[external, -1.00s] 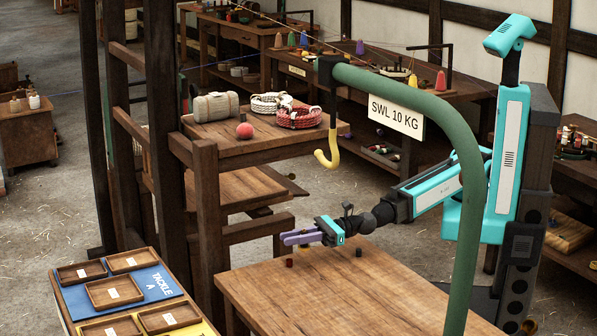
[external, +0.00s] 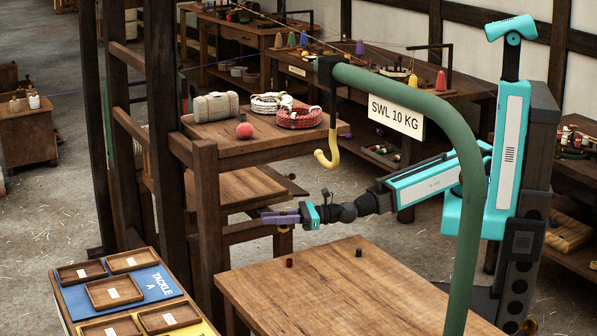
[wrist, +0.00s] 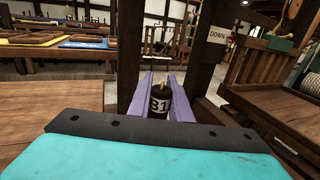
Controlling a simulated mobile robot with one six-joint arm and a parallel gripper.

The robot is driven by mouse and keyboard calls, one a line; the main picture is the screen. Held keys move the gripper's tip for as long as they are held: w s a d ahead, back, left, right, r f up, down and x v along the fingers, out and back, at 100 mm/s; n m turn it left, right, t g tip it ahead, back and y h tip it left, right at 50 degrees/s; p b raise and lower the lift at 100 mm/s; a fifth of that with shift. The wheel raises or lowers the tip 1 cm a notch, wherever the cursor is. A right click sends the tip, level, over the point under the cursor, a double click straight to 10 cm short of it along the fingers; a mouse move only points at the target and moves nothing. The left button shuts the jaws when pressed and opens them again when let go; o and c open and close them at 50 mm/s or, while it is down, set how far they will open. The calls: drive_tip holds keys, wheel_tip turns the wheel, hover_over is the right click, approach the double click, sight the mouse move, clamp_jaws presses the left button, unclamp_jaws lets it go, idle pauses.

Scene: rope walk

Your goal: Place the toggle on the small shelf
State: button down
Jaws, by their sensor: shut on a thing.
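My gripper (external: 282,217) is held out over the gap between the workbench and the wooden frame. In the wrist view its purple fingers (wrist: 160,95) are closed on a dark upright cylinder (wrist: 159,101) with a white label that seems to read "B1". I take it for the toggle; in the external view it is mostly hidden by the fingers. A lower wooden shelf (external: 235,190) sits inside the frame, behind and left of my gripper. Above it is a larger top board (external: 250,150). I cannot tell which one is the small shelf.
The top board carries a canvas roll (external: 216,107), a red ball (external: 244,130) and rope coils (external: 298,117). A yellow hook (external: 327,160) hangs from a green post (external: 462,150). The workbench (external: 320,290) is mostly clear, with two small pieces. Trays (external: 112,292) stand at lower left.

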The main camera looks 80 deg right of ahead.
drive_tip(key=w+d+m+h+p, duration=0.1)
drive_tip(key=w+d+m+h, duration=0.2)
drive_tip(key=d, duration=0.7)
drive_tip(key=w+d+m+t+h, duration=0.1)
drive_tip(key=w+d+m+h, duration=0.1)
drive_tip(key=d+h, duration=0.5)
drive_tip(key=w+d+m+h+p, duration=0.1)
drive_tip(key=w+d+m+h, duration=0.15)
drive_tip(key=d, duration=0.95)
drive_tip(key=s+d+m+g+h, duration=0.3)
drive_tip(key=s+d+m+h, duration=0.1)
drive_tip(key=d, duration=0.4)
drive_tip(key=s+d+m+g+h, duration=0.3)
drive_tip(key=s+d+h, duration=0.2)
drive_tip(key=d, duration=0.3)
drive_tip(key=shift+f+m, duration=0.2)
drive_tip(key=shift+m, duration=0.15)
